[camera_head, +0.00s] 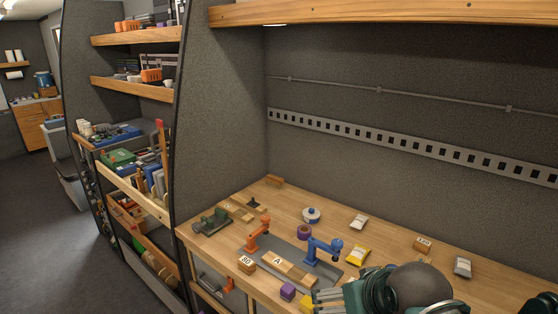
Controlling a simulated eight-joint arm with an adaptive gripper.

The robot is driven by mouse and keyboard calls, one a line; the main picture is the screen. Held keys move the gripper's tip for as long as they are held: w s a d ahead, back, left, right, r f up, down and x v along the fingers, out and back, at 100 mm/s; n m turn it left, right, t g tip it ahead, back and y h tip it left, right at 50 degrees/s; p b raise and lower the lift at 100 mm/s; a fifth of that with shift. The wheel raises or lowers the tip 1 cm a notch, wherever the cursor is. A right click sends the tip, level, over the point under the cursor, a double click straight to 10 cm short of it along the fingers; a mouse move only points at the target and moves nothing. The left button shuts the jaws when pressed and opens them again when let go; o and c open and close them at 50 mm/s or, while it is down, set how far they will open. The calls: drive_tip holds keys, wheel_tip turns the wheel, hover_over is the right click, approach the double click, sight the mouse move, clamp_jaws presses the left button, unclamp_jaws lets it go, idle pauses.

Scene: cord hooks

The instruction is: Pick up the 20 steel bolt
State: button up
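I cannot make out a steel bolt marked 20 on the wooden workbench (395,262); the small things there are too small to tell apart surely. My gripper (322,298) is at the bottom, right of centre, over the bench's front part. Its pale fingertips point left, close to a small yellow block (306,302); I cannot tell whether they touch. Whether the fingers are open or shut does not show. My green arm and a dark grey round part hide the bench's front right.
An orange hook stand (258,236) and a blue one (322,249) stand by a grey plate (272,247). Block 80 (246,264), block A (279,264), a purple block (288,291) and a yellow packet (357,256) lie near. The back wall bounds the bench.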

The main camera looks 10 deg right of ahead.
drive_tip(key=c, duration=1.7)
drive_tip(key=shift+c, duration=0.2)
drive_tip(key=shift+d, duration=0.1)
drive_tip(key=w+d+f+m+g+p, duration=0.1)
drive_tip(key=d+f+m+g+p, duration=0.1)
drive_tip(key=d+m, duration=0.3)
drive_tip(key=w+d+f+m+g+p, duration=0.1)
drive_tip(key=d+f+m+p, duration=0.3)
drive_tip(key=d, duration=0.9)
drive_tip(key=w+d+f+m+g+p, duration=0.2)
drive_tip(key=d+f+m+g+p, duration=0.1)
drive_tip(key=d, duration=0.6)
drive_tip(key=shift+m+g, duration=0.5)
drive_tip(key=shift+m, duration=0.8)
drive_tip(key=shift+s+d+f, duration=0.15)
drive_tip(key=shift+d+f, duration=0.15)
drive_tip(key=shift+f, duration=0.05)
drive_tip(key=shift+f, duration=0.15)
drive_tip(key=shift+f, duration=1.15)
